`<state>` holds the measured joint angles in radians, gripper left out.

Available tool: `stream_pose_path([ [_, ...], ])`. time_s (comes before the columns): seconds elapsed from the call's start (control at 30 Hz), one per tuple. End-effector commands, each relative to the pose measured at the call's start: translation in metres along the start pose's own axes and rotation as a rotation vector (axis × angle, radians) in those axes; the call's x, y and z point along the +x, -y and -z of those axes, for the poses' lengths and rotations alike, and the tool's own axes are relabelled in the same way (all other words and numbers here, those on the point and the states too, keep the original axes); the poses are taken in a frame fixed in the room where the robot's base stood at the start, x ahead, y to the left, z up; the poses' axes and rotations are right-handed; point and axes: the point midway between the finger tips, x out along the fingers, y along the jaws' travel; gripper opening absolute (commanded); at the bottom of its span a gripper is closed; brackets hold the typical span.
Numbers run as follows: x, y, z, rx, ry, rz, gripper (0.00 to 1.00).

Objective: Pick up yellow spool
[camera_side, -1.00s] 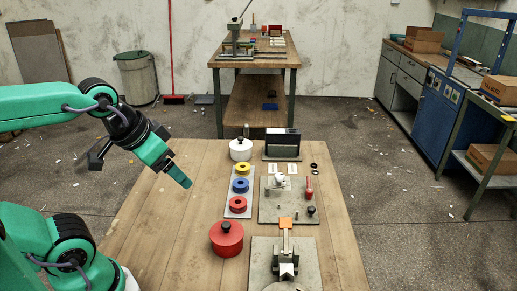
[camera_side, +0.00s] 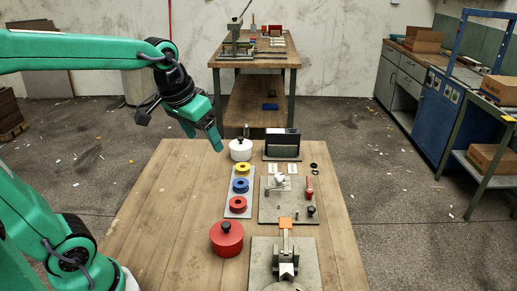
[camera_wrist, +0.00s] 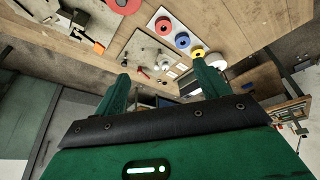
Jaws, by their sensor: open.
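The yellow spool (camera_side: 243,168) sits at the far end of a grey strip (camera_side: 233,213), in a row with a blue spool (camera_side: 240,186) and a red spool (camera_side: 238,204).
A white lidded pot (camera_side: 240,150) stands just behind the yellow spool. A large red pot (camera_side: 226,239) stands at the near end of the strip. A grey fixture board (camera_side: 270,212) lies to the right. The table's left side is clear.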

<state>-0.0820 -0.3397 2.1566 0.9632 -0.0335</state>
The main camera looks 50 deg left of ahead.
Motion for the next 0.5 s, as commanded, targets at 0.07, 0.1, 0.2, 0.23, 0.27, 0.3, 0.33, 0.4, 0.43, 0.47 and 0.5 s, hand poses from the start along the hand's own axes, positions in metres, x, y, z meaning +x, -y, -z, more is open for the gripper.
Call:
stream_pose_path([
  [0.07,0.007,0.004,0.016,-0.018,0.022,0.005,0.74],
  [0.1,0.011,0.006,0.023,-0.026,0.032,0.008,0.74],
  [0.2,0.021,0.011,0.042,-0.047,0.058,0.014,0.74],
  [0.23,0.024,0.013,0.047,-0.053,0.064,0.015,0.74],
  [0.27,0.027,0.015,0.052,-0.059,0.07,0.017,0.74],
  [0.3,0.032,0.018,0.059,-0.067,0.08,0.019,0.74],
  [0.33,0.035,0.019,0.065,-0.074,0.087,0.021,0.74],
  [0.4,0.045,0.024,0.076,-0.088,0.105,0.025,0.74],
  [0.43,0.049,0.026,0.081,-0.095,0.112,0.026,0.74],
  [0.47,0.053,0.028,0.086,-0.101,0.119,0.028,0.74],
  [0.5,0.059,0.032,0.092,-0.11,0.129,0.03,0.74],
])
